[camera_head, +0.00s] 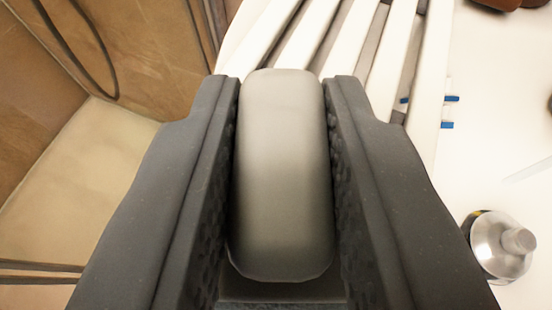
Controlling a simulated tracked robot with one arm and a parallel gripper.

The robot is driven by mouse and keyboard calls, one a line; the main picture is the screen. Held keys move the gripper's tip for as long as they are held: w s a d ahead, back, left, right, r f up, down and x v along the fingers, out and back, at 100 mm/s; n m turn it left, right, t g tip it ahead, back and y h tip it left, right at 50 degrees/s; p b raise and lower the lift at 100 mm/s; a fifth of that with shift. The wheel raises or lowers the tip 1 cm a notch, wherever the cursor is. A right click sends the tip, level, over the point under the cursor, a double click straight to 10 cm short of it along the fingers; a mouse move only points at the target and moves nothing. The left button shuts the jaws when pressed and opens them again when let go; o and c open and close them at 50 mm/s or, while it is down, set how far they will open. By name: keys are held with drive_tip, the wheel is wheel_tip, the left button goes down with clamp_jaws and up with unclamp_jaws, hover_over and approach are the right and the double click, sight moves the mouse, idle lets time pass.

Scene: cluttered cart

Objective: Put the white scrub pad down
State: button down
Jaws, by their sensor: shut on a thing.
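The white scrub pad (282,170) looks pale grey here, a rounded oblong block. It sits between the two dark jaws of my gripper (282,95), which are shut on it from left and right. The far end of the pad is about level with the fingertips. Its underside is hidden, and I cannot tell its height above what lies below.
A white slatted rack (350,45) lies beyond the fingertips, on a white surface (490,110). A silver-topped bottle (500,245) stands at the right. Blue-tipped items (447,112) lie beside the rack. A brown object (500,4) is at the top right. Brown panelling (150,60) is at the left.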

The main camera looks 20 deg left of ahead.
drive_tip(key=shift+f, duration=0.2)
drive_tip(key=c, duration=1.3)
unclamp_jaws()
drive_tip(key=shift+o, duration=0.2)
drive_tip(key=shift+r, duration=0.1)
drive_tip(key=p+v, duration=0.1)
drive_tip(key=v, duration=1.1)
